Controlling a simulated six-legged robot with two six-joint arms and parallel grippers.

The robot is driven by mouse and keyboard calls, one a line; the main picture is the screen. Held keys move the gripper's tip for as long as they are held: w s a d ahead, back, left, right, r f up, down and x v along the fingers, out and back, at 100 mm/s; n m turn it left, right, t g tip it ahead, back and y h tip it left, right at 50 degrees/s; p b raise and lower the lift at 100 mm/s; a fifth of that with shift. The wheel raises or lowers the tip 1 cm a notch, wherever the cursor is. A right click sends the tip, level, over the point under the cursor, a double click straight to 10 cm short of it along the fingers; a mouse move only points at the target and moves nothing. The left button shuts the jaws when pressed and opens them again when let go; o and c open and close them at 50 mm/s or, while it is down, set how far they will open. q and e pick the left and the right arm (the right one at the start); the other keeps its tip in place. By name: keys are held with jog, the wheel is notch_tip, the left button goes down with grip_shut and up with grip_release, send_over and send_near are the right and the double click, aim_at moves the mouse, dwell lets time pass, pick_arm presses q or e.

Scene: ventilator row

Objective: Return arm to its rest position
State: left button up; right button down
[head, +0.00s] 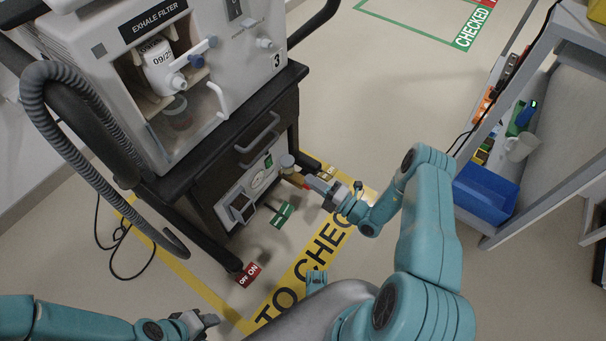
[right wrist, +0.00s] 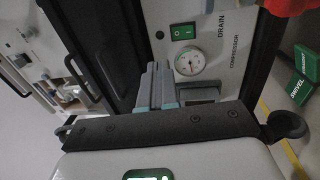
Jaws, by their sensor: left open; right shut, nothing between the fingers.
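My right arm reaches in from the lower right of the head view. Its gripper (head: 316,183) is shut and empty, close in front of the lower panel of the ventilator cart, near the small round drain fitting (head: 287,160). In the right wrist view the shut fingers (right wrist: 155,85) point toward the panel with a dial gauge (right wrist: 190,64), a green switch (right wrist: 183,32) and the words DRAIN and COMPRESSOR. I cannot tell whether they touch anything. My left gripper (head: 205,320) is open and empty, low at the bottom of the head view.
The ventilator (head: 215,75) stands on the black cart at left, with a grey hose (head: 65,140) hanging beside it. A red tag (head: 248,274) and green tag (head: 283,215) are low near the cart. A shelf with a blue bin (head: 486,193) stands right.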

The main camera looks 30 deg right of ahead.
jog(key=shift+s+d, duration=0.1)
jog(key=shift+s, duration=0.15)
dwell(0.4)
